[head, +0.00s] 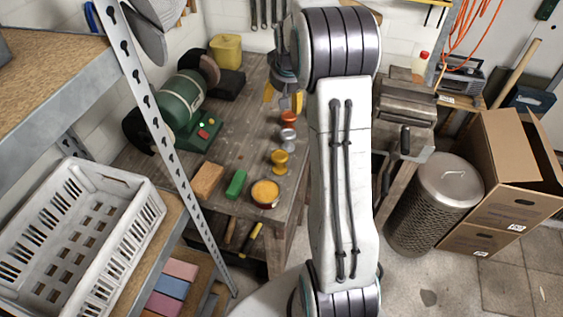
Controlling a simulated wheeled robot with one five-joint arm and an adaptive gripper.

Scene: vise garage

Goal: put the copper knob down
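The copper knob (289,118) is orange-red and shows near the right edge of the wooden workbench (235,130), at the far end of a row with a silver knob (288,138) and a gold knob (280,160). My gripper (283,103) is at the copper knob's far side in the picture, pointing down. Its two yellow fingers show spread apart, with the copper knob just in front of and below them. I see nothing clamped between them. My arm hides part of the gripper's right side and the bench edge.
A green bench grinder (182,104) stands at the bench's left. A sponge block (208,180), a green block (236,184) and a round tin (265,193) lie at the near end. A white crate (75,240) on the shelf, a mesh bin (434,200) and cardboard boxes (505,175) flank the bench.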

